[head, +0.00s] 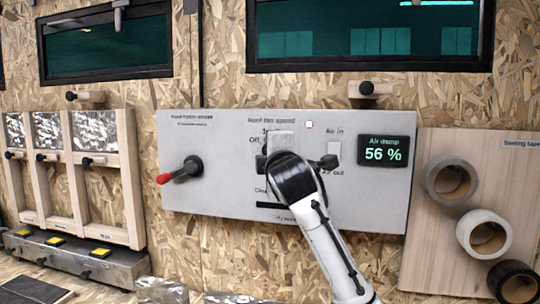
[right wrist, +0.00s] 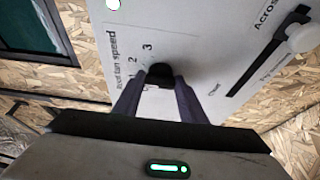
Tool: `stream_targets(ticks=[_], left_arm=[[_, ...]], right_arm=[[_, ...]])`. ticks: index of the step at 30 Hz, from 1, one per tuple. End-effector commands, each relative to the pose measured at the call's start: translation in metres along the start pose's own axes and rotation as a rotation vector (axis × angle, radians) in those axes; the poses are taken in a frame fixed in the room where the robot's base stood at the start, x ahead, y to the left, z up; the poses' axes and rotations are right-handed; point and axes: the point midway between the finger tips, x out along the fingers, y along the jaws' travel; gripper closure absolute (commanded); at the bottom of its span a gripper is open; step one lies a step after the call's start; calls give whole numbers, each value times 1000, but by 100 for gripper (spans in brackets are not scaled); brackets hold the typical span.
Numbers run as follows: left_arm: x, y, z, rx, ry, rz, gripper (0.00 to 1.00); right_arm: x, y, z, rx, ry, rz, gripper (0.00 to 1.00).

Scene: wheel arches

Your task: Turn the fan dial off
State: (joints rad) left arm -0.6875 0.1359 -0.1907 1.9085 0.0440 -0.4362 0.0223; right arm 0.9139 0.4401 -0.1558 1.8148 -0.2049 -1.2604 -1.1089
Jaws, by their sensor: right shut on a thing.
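The fan dial (right wrist: 160,70) is a black knob on the grey control panel (head: 225,155), under the label "Roof fan speed". In the right wrist view the numbers 2 and 3 show beside it, and its pointer direction cannot be read. My right gripper (right wrist: 158,88) has its two dark fingers closed on either side of the knob. In the head view my right gripper (head: 280,145) covers the dial and part of its scale. My left gripper is in neither view.
A red-tipped black lever (head: 181,170) sits left on the panel. A black knob (head: 328,162) under "Air in" is close right of my gripper. A display (head: 387,151) reads "Air damp 56 %". Tape rolls (head: 450,182) hang on a board at right.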

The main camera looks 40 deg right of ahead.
Motion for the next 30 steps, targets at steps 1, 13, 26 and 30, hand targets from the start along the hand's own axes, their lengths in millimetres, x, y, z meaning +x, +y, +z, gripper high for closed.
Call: stream_targets(ticks=[1,13,26,30], left_arm=[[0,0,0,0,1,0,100],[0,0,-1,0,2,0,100],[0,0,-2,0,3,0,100],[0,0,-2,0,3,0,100]], right_arm=[[0,1,1,-45,-3,-18,85],[1,4,0,-395,-3,-166,85],[1,6,-2,-749,-1,-315,85],[1,6,-3,-837,0,-352,85]])
